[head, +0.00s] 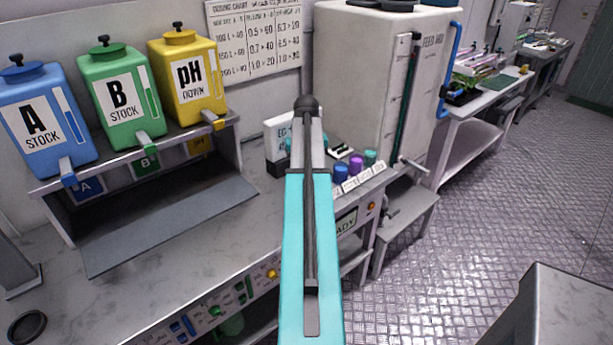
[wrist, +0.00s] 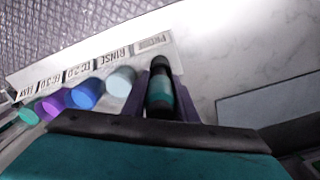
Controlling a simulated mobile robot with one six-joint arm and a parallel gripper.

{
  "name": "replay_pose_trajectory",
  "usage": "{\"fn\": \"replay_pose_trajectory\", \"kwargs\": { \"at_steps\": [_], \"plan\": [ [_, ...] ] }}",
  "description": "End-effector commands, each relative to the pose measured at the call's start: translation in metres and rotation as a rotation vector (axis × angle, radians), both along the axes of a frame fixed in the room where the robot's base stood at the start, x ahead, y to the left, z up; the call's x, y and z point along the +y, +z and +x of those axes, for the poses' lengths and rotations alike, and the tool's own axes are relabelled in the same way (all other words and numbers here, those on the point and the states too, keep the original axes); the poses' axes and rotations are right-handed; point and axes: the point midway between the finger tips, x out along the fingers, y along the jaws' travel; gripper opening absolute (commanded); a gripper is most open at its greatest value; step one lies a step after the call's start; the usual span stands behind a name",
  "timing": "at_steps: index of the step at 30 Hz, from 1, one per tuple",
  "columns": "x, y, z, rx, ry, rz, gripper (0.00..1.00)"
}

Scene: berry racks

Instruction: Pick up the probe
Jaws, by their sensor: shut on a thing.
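The probe (wrist: 160,88), a dark rod with a teal band, stands between the two fingers of my gripper (wrist: 158,100) in the wrist view. The fingers are shut on it. Its lower end is hidden by the fingers and my wrist. A label strip (wrist: 152,42) lies just beyond it, with a pale cup (wrist: 121,82) at the RINSE label beside it on the left. In the head view my teal arm covers both the gripper and the probe.
Blue (wrist: 84,95), purple (wrist: 50,106) and teal (wrist: 28,116) cups continue the row to the left. In the head view, stock tanks A (head: 41,118), B (head: 118,100) and pH (head: 189,78) stand on a shelf at left. A large feed tank (head: 355,70) stands behind.

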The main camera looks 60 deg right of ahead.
Motion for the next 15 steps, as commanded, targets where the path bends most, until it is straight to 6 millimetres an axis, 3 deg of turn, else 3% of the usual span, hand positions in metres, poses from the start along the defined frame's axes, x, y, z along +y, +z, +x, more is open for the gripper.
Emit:
{"fn": "replay_pose_trajectory", "kwargs": {
  "at_steps": [8,15],
  "plan": [
    [0.0,0.019,0.0,-0.001,0.0,-0.001,0.03],
    [-0.001,0.049,0.0,-0.001,0.0,-0.001,0.03]
  ]
}}
